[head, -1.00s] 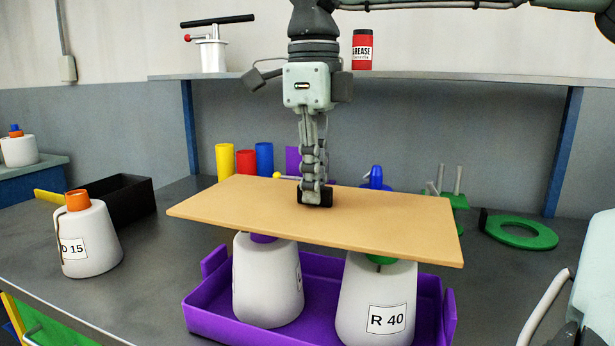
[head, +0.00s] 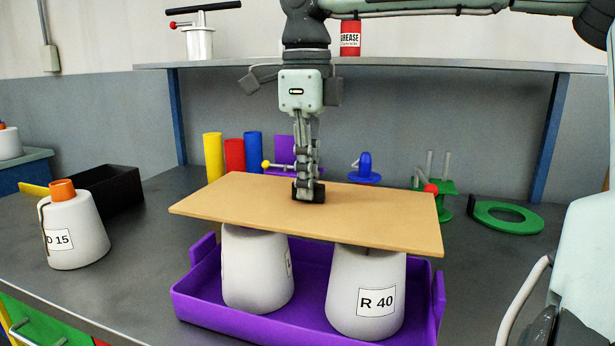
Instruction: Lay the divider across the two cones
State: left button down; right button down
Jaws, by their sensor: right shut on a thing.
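The divider (head: 375,213) is a flat tan board. It lies roughly level over the two white cones, the left cone (head: 257,272) and the right cone (head: 366,290) labelled R 40. Both cones stand upright in a purple tray (head: 225,318). The board hides the cone tips, and I cannot tell whether it touches them. My right gripper (head: 308,194) points down and is shut on the divider near its middle. My left gripper is not in view.
A white cone (head: 75,235) with an orange tip and a black bin (head: 112,190) stand at the left. Yellow, red and blue cylinders (head: 253,152) stand behind the board. A green ring (head: 508,218) lies at the right. A shelf (head: 420,66) crosses the back.

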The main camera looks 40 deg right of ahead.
jog(key=shift+f, duration=0.4)
dwell(0.3)
jog(key=c, duration=1.5)
grip_release()
jog(key=shift+c, duration=0.2)
notch_tip(320, 180, up, 12)
jog(key=shift+f, duration=0.1)
